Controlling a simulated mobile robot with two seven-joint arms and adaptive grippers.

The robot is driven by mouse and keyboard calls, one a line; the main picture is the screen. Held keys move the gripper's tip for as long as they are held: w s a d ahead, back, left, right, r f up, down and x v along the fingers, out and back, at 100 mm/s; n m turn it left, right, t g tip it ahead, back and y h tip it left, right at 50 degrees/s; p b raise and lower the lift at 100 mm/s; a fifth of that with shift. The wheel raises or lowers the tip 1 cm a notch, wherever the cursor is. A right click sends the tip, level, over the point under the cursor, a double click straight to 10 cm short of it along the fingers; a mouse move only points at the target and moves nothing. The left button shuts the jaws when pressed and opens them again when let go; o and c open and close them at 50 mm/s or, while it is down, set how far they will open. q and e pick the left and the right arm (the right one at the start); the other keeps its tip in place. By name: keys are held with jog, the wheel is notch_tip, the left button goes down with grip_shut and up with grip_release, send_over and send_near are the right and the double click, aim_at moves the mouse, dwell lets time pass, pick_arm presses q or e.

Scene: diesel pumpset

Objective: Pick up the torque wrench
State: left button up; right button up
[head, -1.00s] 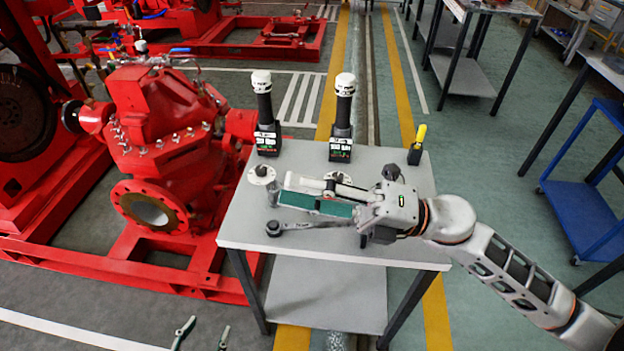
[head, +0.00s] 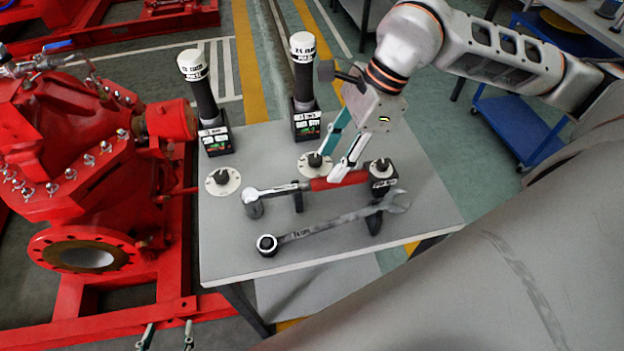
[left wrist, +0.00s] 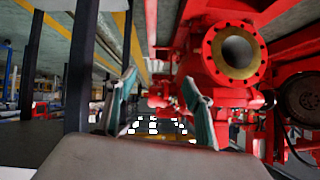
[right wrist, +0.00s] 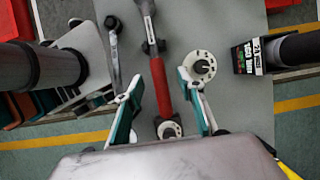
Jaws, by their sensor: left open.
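The torque wrench, with a red handle (head: 338,180) and a metal shaft, lies across holders on the grey table in the head view. Its red handle also shows in the right wrist view (right wrist: 160,90), running between my right fingers. My right gripper (head: 333,165) is open and points down at the handle, one finger at each side of it in the wrist view. Whether the fingers touch it, I cannot tell. My left gripper (head: 168,337) is open and empty, low beside the table; its fingers show in the left wrist view (left wrist: 160,105).
A dark combination spanner (head: 330,222) lies in front of the torque wrench. Two black-and-white upright tools (head: 205,105) (head: 304,90) stand at the table's back. Round white discs (head: 222,181) sit nearby. A red pump (head: 70,160) stands left of the table.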

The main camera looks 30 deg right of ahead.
aim_at(321, 180)
jog(key=x, duration=0.6)
jog(key=shift+s+a+f, duration=0.15)
jog(key=shift+a+f, duration=0.1)
jog(key=shift+a, duration=0.1)
grip_shut()
